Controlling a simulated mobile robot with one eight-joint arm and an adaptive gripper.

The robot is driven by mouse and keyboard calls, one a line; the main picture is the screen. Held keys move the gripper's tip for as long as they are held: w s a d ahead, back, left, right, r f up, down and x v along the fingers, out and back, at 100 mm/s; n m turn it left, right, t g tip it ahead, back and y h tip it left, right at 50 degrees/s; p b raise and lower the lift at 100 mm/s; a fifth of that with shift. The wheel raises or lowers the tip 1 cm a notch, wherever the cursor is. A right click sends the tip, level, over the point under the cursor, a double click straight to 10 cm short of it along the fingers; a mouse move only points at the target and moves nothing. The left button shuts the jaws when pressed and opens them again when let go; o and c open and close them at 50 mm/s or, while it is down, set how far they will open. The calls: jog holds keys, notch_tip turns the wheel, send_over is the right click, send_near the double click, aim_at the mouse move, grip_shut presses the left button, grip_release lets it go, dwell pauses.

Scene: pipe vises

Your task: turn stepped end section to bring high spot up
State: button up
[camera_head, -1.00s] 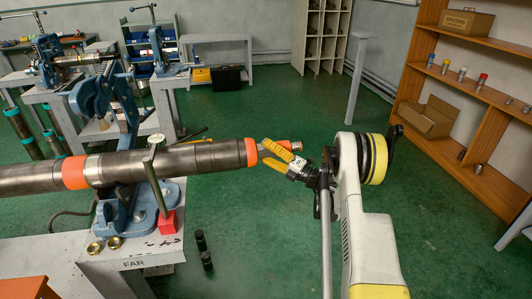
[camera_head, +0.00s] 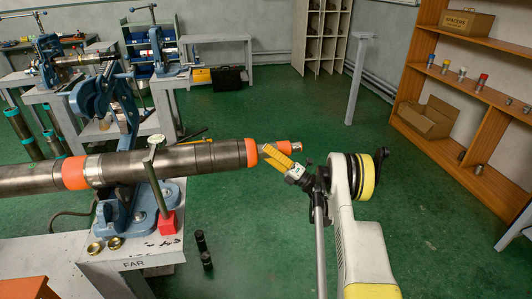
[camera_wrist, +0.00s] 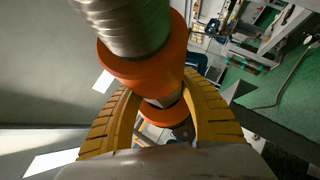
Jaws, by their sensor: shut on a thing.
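The long grey pipe (camera_head: 205,157) lies level in the blue vise (camera_head: 140,207), with an orange band near the vise and an orange collar (camera_head: 251,152) near its right end. Beyond that collar, the narrower stepped end section (camera_head: 283,147) sticks out, orange with a silver tip. My gripper (camera_head: 272,156), with yellow ribbed fingers, is shut on the stepped end section from the lower right. In the wrist view the gripper (camera_wrist: 161,103) has one finger on each side of it, just past the wide orange collar (camera_wrist: 145,68). The finger pads' contact is partly hidden. I cannot make out the high spot.
The vise stands on a grey bench (camera_head: 130,262) marked FAR, with a red block (camera_head: 167,222) and brass fittings. A wooden shelf (camera_head: 455,130) is at the right. Green floor lies open between.

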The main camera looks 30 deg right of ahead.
jog(key=o, duration=1.2)
jog(key=shift+c, duration=0.2)
jog(key=shift+s, duration=0.1)
jog(key=v, duration=0.7)
jog(key=shift+s+d, duration=0.1)
